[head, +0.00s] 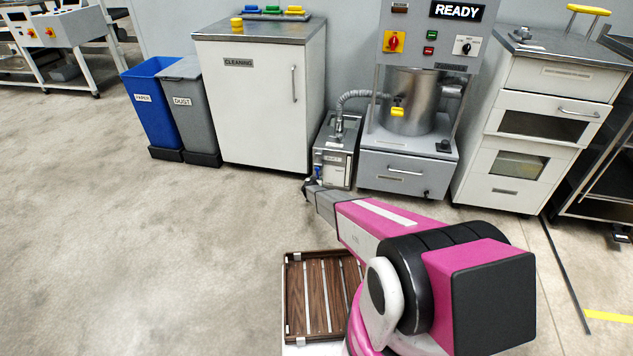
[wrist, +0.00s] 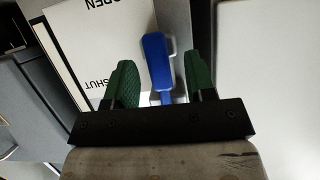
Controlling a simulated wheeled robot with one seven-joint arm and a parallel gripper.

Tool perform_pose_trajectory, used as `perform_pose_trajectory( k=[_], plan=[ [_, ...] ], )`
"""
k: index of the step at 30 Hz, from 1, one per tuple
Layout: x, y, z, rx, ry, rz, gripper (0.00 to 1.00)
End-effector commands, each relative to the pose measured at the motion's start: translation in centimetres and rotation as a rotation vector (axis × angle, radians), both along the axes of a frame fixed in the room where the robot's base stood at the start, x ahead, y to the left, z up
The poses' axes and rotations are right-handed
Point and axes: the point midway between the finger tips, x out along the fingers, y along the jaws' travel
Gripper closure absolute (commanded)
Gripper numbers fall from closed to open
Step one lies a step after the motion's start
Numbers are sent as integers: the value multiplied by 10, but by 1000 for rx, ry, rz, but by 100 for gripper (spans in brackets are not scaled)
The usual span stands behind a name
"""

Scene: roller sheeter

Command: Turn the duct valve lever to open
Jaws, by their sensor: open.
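The blue duct valve lever (wrist: 157,62) stands between the two green fingers of my gripper (wrist: 160,82) in the wrist view. In the head view, the lever (head: 317,173) is a small blue spot on the front of the grey duct unit (head: 334,160). My gripper (head: 309,188) is at it, partly hidden by my arm. The lever's base is partly hidden by the gripper.
The roller machine (head: 408,165) with a "READY" display stands right of the duct unit. A white cleaning cabinet (head: 262,105) stands left, with blue (head: 150,105) and grey (head: 192,110) bins beyond. A white drawer cabinet (head: 545,115) is right. The left floor is clear.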

Motion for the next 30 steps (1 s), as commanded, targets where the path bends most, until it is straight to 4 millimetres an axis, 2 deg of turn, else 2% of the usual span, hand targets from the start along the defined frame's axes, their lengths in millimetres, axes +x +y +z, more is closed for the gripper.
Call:
perform_pose_trajectory(
  k=[9,15,30],
  plan=[
    [-54,16,25,1,0,0,50],
    [-78,25,35,2,-1,0,50],
    [-81,26,35,2,-1,0,50]
  ],
)
